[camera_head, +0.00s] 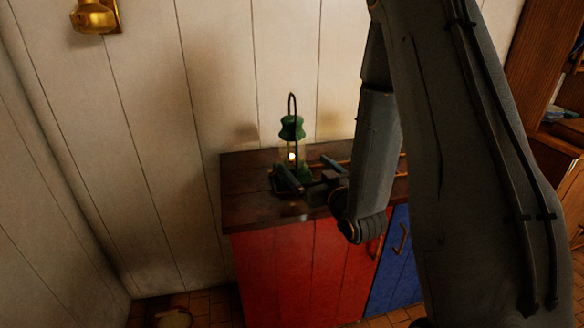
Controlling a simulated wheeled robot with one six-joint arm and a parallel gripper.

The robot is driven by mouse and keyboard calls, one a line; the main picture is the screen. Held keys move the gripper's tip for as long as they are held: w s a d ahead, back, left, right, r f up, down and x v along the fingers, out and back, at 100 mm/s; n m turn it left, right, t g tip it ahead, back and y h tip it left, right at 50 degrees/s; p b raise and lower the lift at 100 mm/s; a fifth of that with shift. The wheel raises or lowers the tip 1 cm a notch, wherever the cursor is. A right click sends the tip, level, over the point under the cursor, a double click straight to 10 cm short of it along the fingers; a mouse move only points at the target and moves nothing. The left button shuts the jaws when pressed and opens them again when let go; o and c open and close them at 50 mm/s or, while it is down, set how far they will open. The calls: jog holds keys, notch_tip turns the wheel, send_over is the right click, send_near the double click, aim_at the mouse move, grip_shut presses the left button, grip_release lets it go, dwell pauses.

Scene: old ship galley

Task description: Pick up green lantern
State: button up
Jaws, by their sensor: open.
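The green lantern (291,132) stands upright on the dark wooden top of a cabinet (245,197). It has a tall wire handle, a green cap and a glowing light inside its glass. My gripper (283,178) is open and low in front of the lantern, close to its base. One dark finger overlaps the lower part of the lantern in the picture. The lantern's base is partly hidden by the gripper. I cannot tell whether the fingers touch it.
The cabinet has red doors (290,270) and a blue door (396,262). A white plank wall (215,80) stands close behind. A brass fixture (95,17) is on the wall at upper left. Wooden shelving (545,90) stands at the right. My arm hides the cabinet's right part.

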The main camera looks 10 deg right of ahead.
aim_at(298, 123)
jog(key=shift+w+a+r, duration=0.1)
jog(key=shift+w+r, duration=0.05)
jog(key=shift+w, duration=0.4)
jog(key=w+p, duration=0.1)
jog(key=w, duration=0.2)
jog(key=w+a+p, duration=0.1)
jog(key=w, duration=0.2)
jog(key=shift+w+a+r, duration=0.15)
jog(key=shift+w, duration=0.15)
jog(key=shift+c, duration=0.2)
jog(key=shift+r, duration=0.1)
jog(key=c, duration=1.9)
jog(key=shift+o, duration=0.2)
jog(key=shift+r+b, duration=0.45)
jog(key=shift+r, duration=4.6)
